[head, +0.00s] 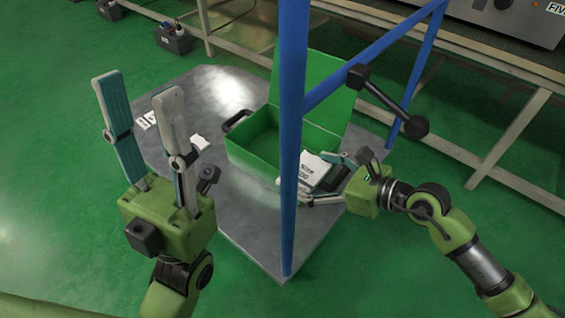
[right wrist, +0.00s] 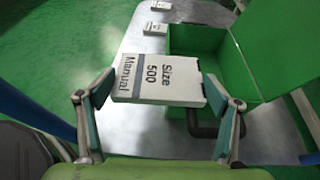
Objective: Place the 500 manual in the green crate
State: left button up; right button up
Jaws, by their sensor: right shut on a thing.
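The 500 manual (right wrist: 160,79) is a white booklet marked "Size 500 Manual". In the right wrist view it sits between the fingers of my right gripper (right wrist: 160,95), which is shut on it. In the head view the manual (head: 314,169) is at the near right side of the green crate, partly hidden by a blue post. The green crate (head: 248,158) stands on the grey table with its lid open; it also shows in the right wrist view (right wrist: 196,40). My left gripper (head: 140,115) is open and empty, raised left of the crate.
The grey metal table (head: 225,85) holds other white manuals (head: 149,119) left of the crate. A blue frame post (head: 291,150) stands between my arms, with a blue bar running to the right. A black handle (head: 238,120) sticks out from the crate's left side.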

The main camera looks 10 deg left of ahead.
aim_at(262, 150)
jog(key=i+j, duration=0.15)
jog(key=j, duration=0.15)
jog(key=i+j, duration=0.1)
jog(key=j, duration=0.25)
jog(key=i+j, duration=0.15)
jog(key=j, duration=0.15)
jog(key=i+j, duration=0.1)
jog(key=j, duration=0.25)
